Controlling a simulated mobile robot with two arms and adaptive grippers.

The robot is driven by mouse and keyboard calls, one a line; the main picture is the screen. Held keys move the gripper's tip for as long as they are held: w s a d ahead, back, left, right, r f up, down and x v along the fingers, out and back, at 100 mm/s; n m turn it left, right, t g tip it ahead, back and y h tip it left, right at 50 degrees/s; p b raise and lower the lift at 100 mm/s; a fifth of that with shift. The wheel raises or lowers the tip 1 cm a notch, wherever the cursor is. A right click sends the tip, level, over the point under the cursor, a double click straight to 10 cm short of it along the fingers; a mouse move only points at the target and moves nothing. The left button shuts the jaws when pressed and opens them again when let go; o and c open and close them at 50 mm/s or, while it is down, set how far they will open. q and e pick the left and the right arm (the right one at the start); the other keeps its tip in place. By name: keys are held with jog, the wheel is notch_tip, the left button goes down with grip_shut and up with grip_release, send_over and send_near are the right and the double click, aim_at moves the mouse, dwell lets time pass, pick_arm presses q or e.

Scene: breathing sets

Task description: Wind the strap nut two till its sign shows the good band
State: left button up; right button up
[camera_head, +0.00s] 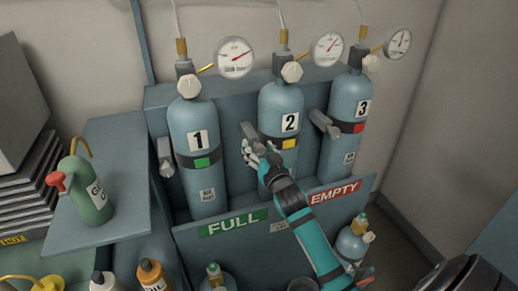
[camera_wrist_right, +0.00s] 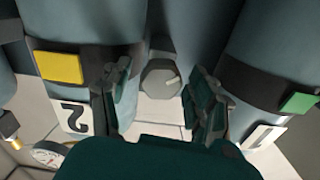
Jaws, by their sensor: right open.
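Cylinder two (camera_head: 281,108) is a blue-grey bottle with a black strap, and its sign (camera_head: 289,144) on the strap is yellow. The sign also shows yellow in the right wrist view (camera_wrist_right: 59,67). My right gripper (camera_head: 256,153) is open at this nut. In the right wrist view its two fingers (camera_wrist_right: 160,95) stand on either side of the nut, with gaps visible; depth is hard to judge. My left gripper is not in view.
Cylinder one (camera_head: 190,130) has a green sign (camera_head: 202,162); cylinder three (camera_head: 350,100) has a red one (camera_head: 358,128). Both stand close to cylinder two. A panel with a FULL label (camera_head: 232,223) and an EMPTY label (camera_head: 335,192) runs in front, below my right arm.

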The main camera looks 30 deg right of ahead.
jog(key=c, duration=1.2)
jog(key=shift+n+p, duration=0.3)
jog(key=shift+n, duration=0.1)
jog(key=shift+r+n+p, duration=0.1)
jog(key=shift+n+p, duration=0.45)
jog(key=shift+n, duration=0.45)
jog(key=n+p, duration=0.1)
jog(key=n, duration=0.2)
jog(key=shift+a+n, duration=0.15)
jog(key=shift+n, duration=0.15)
jog(key=n+p, duration=0.1)
jog(key=n, duration=0.2)
jog(key=shift+n, duration=0.3)
jog(key=shift+a+f+n+p, duration=0.15)
jog(key=shift+n+p, duration=0.15)
jog(key=shift+n, duration=0.65)
jog(key=shift+d+f+n+p, duration=0.1)
jog(key=shift+n+p, duration=0.15)
jog(key=shift+n, duration=0.7)
